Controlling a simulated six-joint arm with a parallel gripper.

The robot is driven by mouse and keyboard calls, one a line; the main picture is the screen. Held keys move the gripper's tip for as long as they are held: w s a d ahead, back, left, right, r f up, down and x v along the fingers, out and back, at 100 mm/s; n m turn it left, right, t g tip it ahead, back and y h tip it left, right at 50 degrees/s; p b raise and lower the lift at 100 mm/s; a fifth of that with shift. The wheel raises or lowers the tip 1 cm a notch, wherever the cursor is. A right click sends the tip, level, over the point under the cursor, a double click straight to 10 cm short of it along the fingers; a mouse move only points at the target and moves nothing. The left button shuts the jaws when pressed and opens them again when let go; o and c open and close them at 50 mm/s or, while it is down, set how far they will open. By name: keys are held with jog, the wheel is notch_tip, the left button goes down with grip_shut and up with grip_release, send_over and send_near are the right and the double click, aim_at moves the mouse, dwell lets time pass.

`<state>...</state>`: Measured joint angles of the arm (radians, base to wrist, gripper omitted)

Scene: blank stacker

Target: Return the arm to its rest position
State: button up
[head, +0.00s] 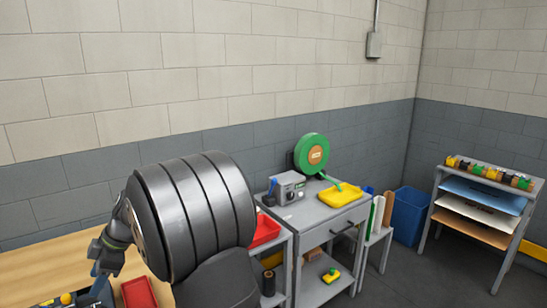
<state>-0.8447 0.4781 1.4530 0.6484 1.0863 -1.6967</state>
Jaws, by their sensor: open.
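My arm fills the lower left of the head view, with a large dark ribbed link in front. My gripper (103,262) is at the left, beyond that link and above the wooden table (40,268). It is small and dark and points downward. It is open, and I see nothing held in it. The fingertips are hard to make out against the things below.
Below my gripper are a red tray (139,293) and a grey-blue bin (100,292). To the right, a grey workbench (325,222) carries a green reel (311,153), a grey device (288,187) and a yellow tray (340,196). A blue bin (409,215) and shelf rack (435,207) stand farther right.

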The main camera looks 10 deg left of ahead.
jog(key=s+a+r+n+t+h, duration=0.1)
jog(key=a+r+t, duration=0.2)
jog(key=r, duration=0.3)
jog(key=shift+a+t+h, duration=0.4)
jog(key=shift+t, duration=0.1)
jog(key=o, duration=1.2)
jog(key=s+a+f+m, duration=0.1)
jog(key=a+f+m, duration=0.5)
jog(key=m, duration=1.1)
notch_tip(320, 180, down, 2)
jog(key=shift+s+a+f+m+t, duration=0.1)
jog(key=shift+s+a+m+t, duration=0.1)
jog(key=shift+m+t, duration=0.1)
